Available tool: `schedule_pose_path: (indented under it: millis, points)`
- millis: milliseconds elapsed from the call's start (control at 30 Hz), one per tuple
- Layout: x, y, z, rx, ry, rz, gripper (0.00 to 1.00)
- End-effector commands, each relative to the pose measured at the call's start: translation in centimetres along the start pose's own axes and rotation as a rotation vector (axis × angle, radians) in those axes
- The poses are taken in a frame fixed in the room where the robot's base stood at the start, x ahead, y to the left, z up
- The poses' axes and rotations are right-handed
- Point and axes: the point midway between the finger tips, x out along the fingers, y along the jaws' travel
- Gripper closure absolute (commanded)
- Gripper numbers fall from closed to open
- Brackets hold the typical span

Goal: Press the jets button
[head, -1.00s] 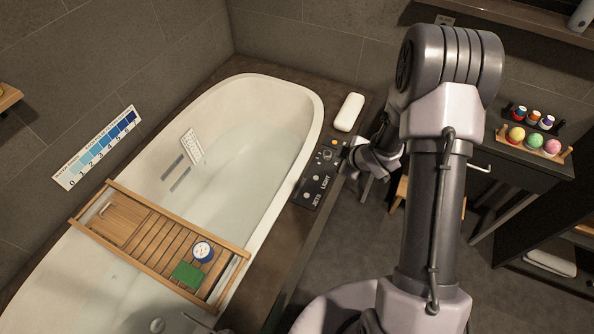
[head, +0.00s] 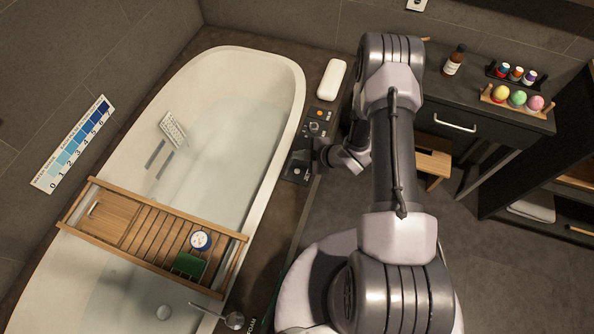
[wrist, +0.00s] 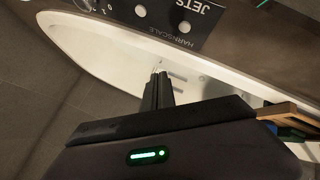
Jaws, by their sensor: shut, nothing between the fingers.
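The black control panel (head: 291,177) sits on the dark ledge along the tub's right side, partly covered by my gripper (head: 316,150) in the head view. The wrist view shows the panel (wrist: 160,27) at the top, with the JETS lettering at its upper edge. A pale round button (wrist: 184,27) lies beside that lettering, and another pale button (wrist: 140,10) is further left. My gripper (wrist: 159,74) is shut and empty. Its fingertips appear below the panel in the wrist view, apart from the buttons. The head view does not show the fingertips clearly.
The white bathtub (head: 290,72) has a wooden tray (head: 150,235) across it. A white bottle-shaped item (head: 331,80) lies on the ledge beyond the panel. A wooden stool (head: 433,165) and dark vanity (head: 480,135) stand right of my arm.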

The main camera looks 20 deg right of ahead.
Motion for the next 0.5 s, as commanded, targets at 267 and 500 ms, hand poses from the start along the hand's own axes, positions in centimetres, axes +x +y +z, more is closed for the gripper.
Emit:
schedule_pose_path:
  millis: [267,500]
  points:
    - [2.8,-2.0,2.0,0.000,0.000,-0.001,1.00]
    - [5.2,-3.8,3.8,0.001,0.000,-0.001,1.00]
